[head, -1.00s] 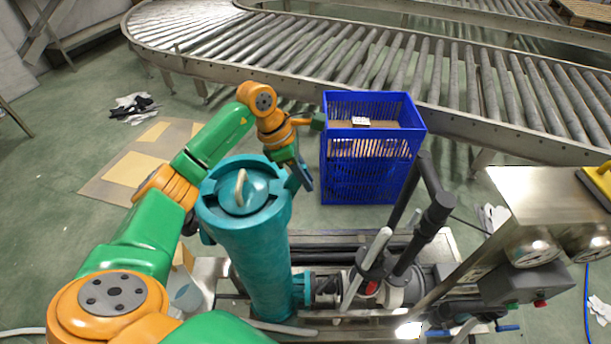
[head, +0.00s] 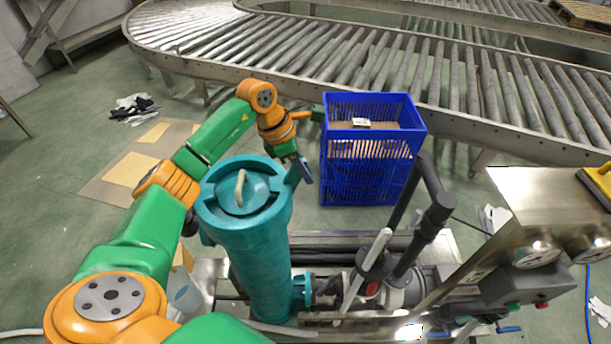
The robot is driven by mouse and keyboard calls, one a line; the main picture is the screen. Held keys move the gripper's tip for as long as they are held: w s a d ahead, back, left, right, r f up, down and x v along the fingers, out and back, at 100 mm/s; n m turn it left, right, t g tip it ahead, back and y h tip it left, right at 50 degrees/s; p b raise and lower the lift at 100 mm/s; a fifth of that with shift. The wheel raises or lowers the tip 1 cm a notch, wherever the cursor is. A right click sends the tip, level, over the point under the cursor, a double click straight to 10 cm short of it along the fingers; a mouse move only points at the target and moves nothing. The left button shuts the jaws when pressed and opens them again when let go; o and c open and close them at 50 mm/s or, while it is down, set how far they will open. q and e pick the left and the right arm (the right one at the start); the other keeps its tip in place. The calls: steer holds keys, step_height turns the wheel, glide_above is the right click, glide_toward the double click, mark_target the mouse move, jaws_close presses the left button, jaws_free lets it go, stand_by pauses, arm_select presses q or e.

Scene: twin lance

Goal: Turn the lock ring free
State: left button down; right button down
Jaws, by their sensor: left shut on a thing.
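A teal upright cylinder (head: 258,262) stands at the centre left in the head view. Its round teal lid (head: 222,198) carries a pale curved handle (head: 240,188), and the lock ring (head: 270,207) runs around the lid at the top. My left gripper (head: 302,172) is at the back right edge of the ring, shut on a part of the lock ring there. The exact contact between the fingers and the ring is small and partly hidden. My right gripper is not in view.
A blue crate (head: 365,175) with a small white item inside stands just behind the cylinder. A roller conveyor (head: 400,70) runs across the back. Dark pipes and a valve with a pale lever (head: 372,250) stand at the right, with a steel box (head: 550,205) beyond.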

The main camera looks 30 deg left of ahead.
arm_select(q)
steer(key=w+a+n+t+y, duration=0.1)
steer(key=w+a+n+y, duration=0.1)
steer(key=w+a+n, duration=0.2)
steer(key=shift+w+a+n, duration=0.2)
steer(key=shift+a+n, duration=0.8)
steer(key=shift+a, duration=0.1)
steer(key=c, duration=0.8)
jaws_free()
steer(key=shift+c, duration=0.2)
steer(key=b+v, duration=0.1)
steer(key=v, duration=0.6)
